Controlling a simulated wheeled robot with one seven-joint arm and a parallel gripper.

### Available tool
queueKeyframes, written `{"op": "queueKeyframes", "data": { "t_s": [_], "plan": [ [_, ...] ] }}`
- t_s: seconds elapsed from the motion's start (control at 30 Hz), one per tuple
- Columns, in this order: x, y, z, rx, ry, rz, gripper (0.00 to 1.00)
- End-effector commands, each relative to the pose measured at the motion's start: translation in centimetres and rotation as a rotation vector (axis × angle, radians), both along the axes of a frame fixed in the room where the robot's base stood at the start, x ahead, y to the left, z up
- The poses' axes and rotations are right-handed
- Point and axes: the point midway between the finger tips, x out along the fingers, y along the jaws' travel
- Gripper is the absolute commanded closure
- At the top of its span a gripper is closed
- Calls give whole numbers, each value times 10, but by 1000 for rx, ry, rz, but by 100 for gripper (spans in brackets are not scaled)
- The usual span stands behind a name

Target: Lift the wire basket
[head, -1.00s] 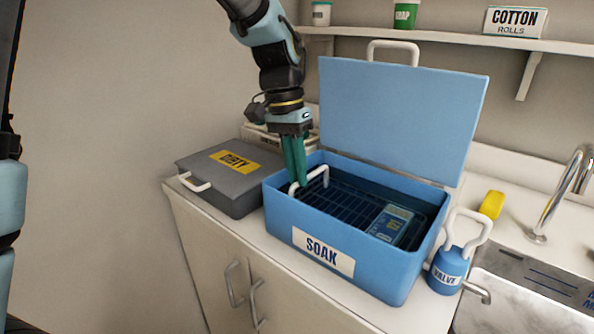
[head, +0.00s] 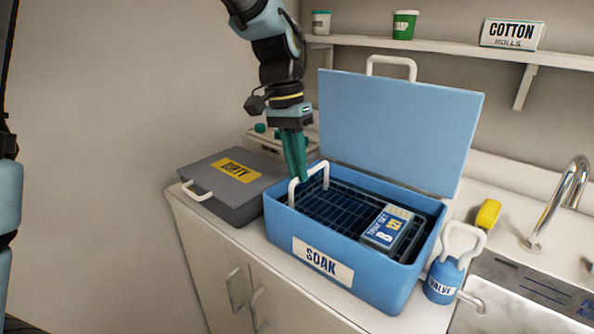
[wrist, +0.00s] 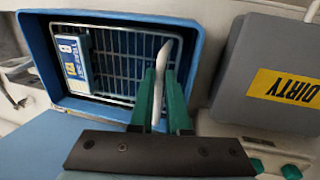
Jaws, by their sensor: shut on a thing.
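The wire basket (head: 338,210) is a dark wire grid inside the blue SOAK box (head: 284,224), and it sits near the level of the rim. Its white handle (head: 292,190) stands up at the left end. My gripper (head: 302,178) is shut on this handle, with its green fingers pointing down. In the wrist view the white handle (wrist: 161,62) runs between the two green fingers (wrist: 160,88). A blue and white tray set pack (head: 388,228) lies in the basket at its right end. The box's blue lid (head: 400,125) stands open behind.
A grey DIRTY box (head: 225,185) with a closed lid stands left of the SOAK box. A blue VALVE bottle (head: 443,280) stands close on the right, beside the sink and tap (head: 558,205). A shelf (head: 430,44) runs above.

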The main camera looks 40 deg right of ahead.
Motion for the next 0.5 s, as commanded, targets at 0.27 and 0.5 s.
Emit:
{"op": "queueKeyframes", "data": {
  "t_s": [0.27,0.5],
  "plan": [
    [1,-1,47,-4,-2,1,100],
    [1,-2,47,-6,-3,1,100]
  ]
}}
